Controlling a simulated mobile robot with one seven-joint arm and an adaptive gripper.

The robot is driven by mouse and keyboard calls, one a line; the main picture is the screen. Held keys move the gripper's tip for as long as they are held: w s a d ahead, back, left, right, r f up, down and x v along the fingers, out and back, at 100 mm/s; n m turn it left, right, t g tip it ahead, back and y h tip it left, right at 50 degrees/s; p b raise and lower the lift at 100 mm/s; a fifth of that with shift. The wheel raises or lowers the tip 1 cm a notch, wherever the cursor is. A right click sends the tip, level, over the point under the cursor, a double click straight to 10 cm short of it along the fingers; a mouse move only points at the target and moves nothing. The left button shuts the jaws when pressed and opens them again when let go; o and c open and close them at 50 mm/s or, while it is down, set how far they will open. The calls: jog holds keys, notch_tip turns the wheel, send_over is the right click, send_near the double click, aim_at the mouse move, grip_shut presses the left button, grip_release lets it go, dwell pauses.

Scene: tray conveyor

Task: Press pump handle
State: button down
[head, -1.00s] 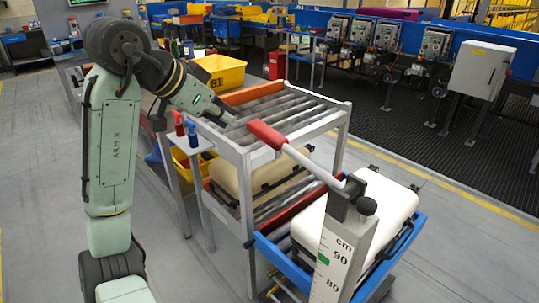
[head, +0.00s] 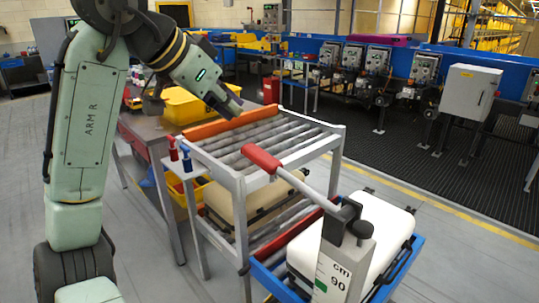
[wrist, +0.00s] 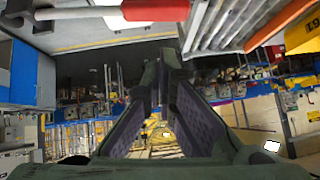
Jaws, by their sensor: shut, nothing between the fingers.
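The pump handle is a grey lever with a red grip (head: 262,158). It slants up to the left from the top of a grey post (head: 340,265) marked with a cm scale. The red grip also shows at the top of the wrist view (wrist: 155,10). My gripper (head: 236,108) is shut and empty, above and slightly left of the red grip, over the roller rack's far side in the picture. It is apart from the grip. In the wrist view my dark fingers (wrist: 158,95) fill the centre. The post's lower part is cut off by the frame.
A roller rack (head: 255,140) stands beside the handle, with a beige case (head: 230,205) on its lower level. A white case (head: 378,235) lies in a blue tray (head: 405,270). A yellow bin (head: 185,105) stands behind. Open floor lies to the right.

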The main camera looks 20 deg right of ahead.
jog(key=shift+s+d+r, duration=0.25)
jog(key=shift+s+r, duration=0.45)
jog(key=shift+r, duration=0.25)
jog(key=p, duration=0.2)
send_over(261, 157)
jog(key=f, duration=0.4)
jog(key=s+f, duration=0.1)
jog(key=f, duration=0.1)
jog(key=shift+a+f, duration=0.1)
jog(key=shift+f, duration=0.15)
jog(key=f, duration=0.1)
jog(key=f+p, duration=0.1)
jog(key=f, duration=0.1)
jog(key=shift+w+f, duration=0.25)
jog(key=shift+w, duration=0.15)
jog(key=shift+f, duration=0.5)
